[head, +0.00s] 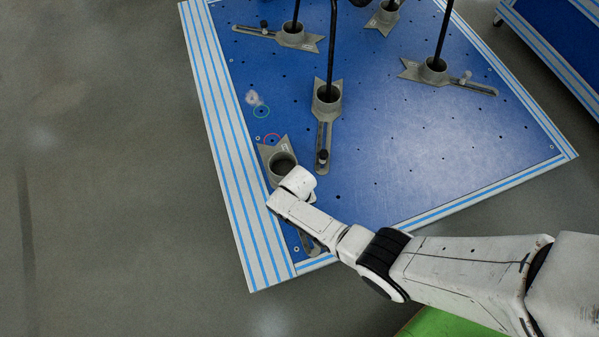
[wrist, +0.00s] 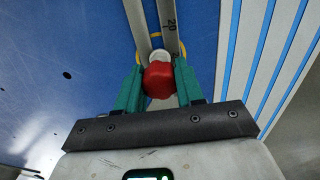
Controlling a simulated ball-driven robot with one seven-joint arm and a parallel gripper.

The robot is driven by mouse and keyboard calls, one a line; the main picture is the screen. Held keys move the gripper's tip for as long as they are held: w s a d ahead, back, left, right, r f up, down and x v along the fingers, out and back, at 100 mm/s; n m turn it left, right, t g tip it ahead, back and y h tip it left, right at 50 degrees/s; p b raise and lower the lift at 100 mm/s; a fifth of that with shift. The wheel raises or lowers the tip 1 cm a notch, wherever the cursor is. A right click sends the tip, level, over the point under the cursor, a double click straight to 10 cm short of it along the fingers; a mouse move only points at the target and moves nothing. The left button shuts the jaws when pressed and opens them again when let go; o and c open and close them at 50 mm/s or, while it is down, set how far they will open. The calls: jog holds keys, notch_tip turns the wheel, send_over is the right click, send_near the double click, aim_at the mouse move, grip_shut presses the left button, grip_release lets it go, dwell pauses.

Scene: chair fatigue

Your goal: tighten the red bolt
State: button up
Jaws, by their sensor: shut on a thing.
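In the wrist view the red bolt (wrist: 159,82) has a faceted red head with a pale collar beyond it. My gripper (wrist: 158,72) is shut on the bolt head, one teal finger on each side. The bolt sits at the slot between the two rails of a grey slotted clamp (wrist: 171,18). In the head view this clamp with its round cup (head: 271,158) lies at the left corner of the blue table. My wrist covers the clamp's middle there, hiding the bolt and the fingers.
The blue table (head: 385,150) has striped edges and small holes. Several similar grey clamps hold dark chair legs, one close by (head: 324,120). Part of a yellow ring (wrist: 139,57) shows by the bolt.

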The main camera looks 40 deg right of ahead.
jog(key=shift+m, duration=0.6)
jog(key=m, duration=0.4)
jog(key=o, duration=1.1)
jog(key=shift+c, duration=0.2)
jog(key=shift+r, duration=0.1)
notch_tip(320, 180, up, 11)
jog(key=p, duration=0.6)
jog(key=shift+f+p, duration=0.2)
jog(key=shift+p, duration=0.15)
